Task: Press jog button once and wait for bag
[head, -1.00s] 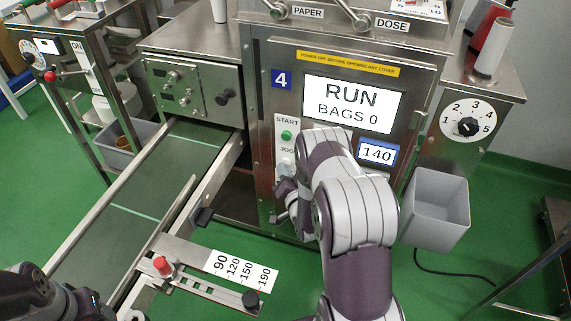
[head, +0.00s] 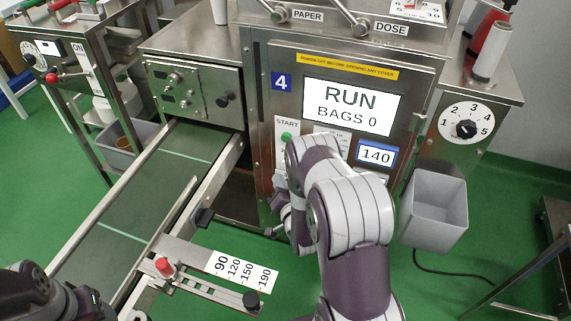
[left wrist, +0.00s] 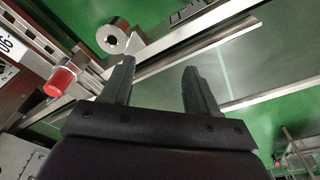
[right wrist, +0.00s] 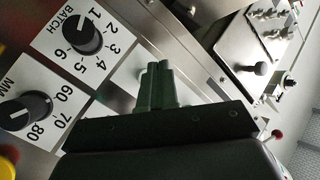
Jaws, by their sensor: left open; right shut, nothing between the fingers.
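The packer's display (head: 352,106) reads RUN, BAGS 0. The green START button (head: 287,137) shows on the white button plate. The JOG label and button below it are hidden behind my right arm in the head view. My right gripper (right wrist: 158,68) is shut and empty, its fingertips at a pale plate (right wrist: 128,78) on the machine front. I cannot tell whether they touch the button. My left gripper (left wrist: 158,65) is open and empty above the conveyor's side rail. The green conveyor belt (head: 140,195) carries pale cross lines, and no bag shows on it.
A length scale (head: 243,268) with a red knob (head: 164,267) sits beside the belt. A grey bin (head: 435,208) hangs at the right. The right wrist view shows the BATCH knob (right wrist: 83,38) and the MM knob (right wrist: 30,110) near my right gripper.

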